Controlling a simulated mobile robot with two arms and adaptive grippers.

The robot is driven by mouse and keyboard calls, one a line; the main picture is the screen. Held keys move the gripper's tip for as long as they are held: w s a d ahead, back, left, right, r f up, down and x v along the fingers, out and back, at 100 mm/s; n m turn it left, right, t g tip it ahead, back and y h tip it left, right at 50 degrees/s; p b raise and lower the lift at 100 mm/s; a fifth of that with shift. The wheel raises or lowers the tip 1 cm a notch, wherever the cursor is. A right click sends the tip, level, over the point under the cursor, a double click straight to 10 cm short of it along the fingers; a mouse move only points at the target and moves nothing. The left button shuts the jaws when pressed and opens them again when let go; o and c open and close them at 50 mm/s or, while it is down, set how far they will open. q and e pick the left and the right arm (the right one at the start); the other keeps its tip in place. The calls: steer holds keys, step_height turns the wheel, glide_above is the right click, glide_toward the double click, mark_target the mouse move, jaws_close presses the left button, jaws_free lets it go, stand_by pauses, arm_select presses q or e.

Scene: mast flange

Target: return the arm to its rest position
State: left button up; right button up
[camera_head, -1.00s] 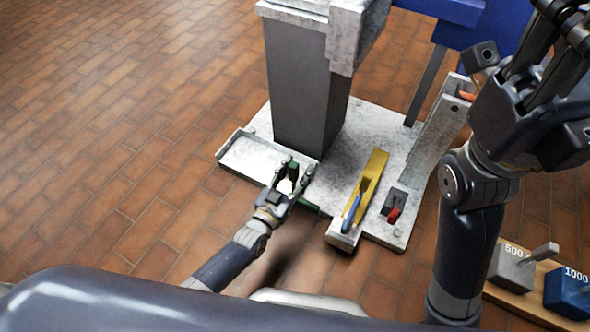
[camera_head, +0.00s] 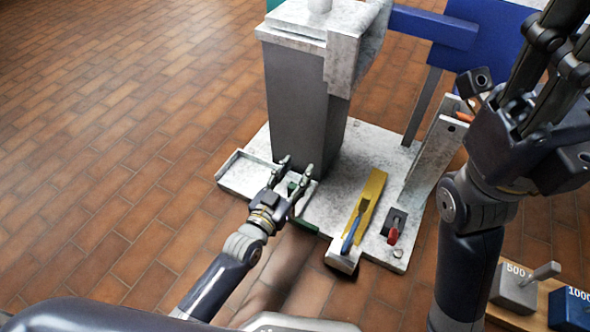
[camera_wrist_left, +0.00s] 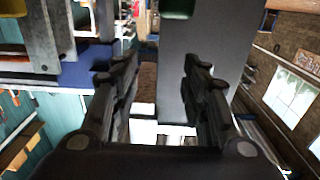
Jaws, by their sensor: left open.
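My left gripper (camera_head: 295,167) is in front of the grey column (camera_head: 300,110), over the front left part of the pale metal base (camera_head: 345,145). Its fingers are spread. A small green piece (camera_head: 293,187) shows between them in the head view, but I cannot tell whether they touch. In the left wrist view my left gripper (camera_wrist_left: 162,72) shows two parted dark fingers with nothing clamped between them. My right gripper (camera_head: 555,55) is raised at the upper right, its fingertips cut off by the picture edge.
A yellow block (camera_head: 373,188) with a blue-handled tool (camera_head: 354,228) stands right of my left gripper. A red-handled piece (camera_head: 393,235) is beside it. Weights marked 500 (camera_head: 513,288) and 1000 (camera_head: 574,306) are at the lower right. Brick floor at left is clear.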

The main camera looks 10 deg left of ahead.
arm_select(q)
steer(key=shift+r, duration=0.5)
